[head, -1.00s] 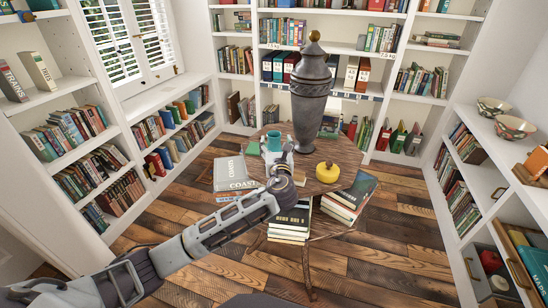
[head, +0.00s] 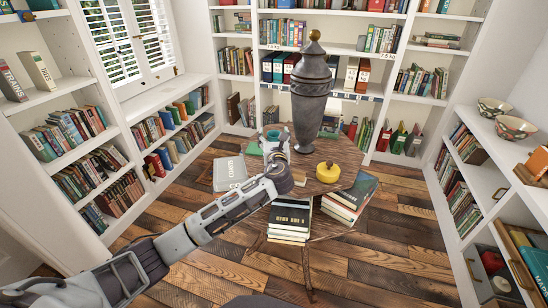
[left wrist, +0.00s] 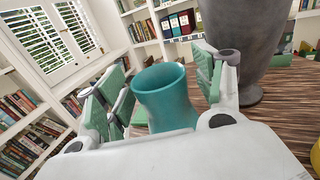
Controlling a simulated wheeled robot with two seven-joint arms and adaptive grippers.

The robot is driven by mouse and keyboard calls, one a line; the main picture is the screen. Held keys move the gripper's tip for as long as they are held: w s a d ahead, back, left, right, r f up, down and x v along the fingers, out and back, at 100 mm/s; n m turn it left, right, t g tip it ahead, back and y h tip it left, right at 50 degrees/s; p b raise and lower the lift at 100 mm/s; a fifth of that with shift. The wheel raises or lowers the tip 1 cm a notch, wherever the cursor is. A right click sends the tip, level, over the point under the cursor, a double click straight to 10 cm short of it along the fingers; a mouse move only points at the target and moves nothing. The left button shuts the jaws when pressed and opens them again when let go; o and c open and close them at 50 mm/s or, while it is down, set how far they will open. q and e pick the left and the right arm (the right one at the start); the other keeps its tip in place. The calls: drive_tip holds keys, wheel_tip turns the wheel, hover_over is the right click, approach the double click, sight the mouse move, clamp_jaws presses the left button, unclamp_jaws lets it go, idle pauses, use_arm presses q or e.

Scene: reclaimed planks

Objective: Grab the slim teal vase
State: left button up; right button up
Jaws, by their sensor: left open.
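The slim teal vase (head: 271,134) stands upright on the round wooden table, partly hidden by my left gripper in the head view. In the left wrist view the teal vase (left wrist: 166,98) stands between the two green-padded fingers, its open rim toward me. My left gripper (head: 276,147) is open; its fingers (left wrist: 160,88) are on either side of the vase, with visible gaps in the wrist view. The vase's lower part is hidden by the gripper body. My right gripper is not in view.
A tall dark urn (head: 308,100) with a gold knob stands close to the right of the vase. A yellow round pot (head: 328,172) sits near the table's (head: 350,160) front.

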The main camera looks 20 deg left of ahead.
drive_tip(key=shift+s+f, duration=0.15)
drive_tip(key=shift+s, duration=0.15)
use_arm(q)
drive_tip(key=c, duration=0.4)
clamp_jaws()
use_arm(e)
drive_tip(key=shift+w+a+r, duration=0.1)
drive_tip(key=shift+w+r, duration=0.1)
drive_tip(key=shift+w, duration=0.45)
use_arm(q)
drive_tip(key=shift+r, duration=0.1)
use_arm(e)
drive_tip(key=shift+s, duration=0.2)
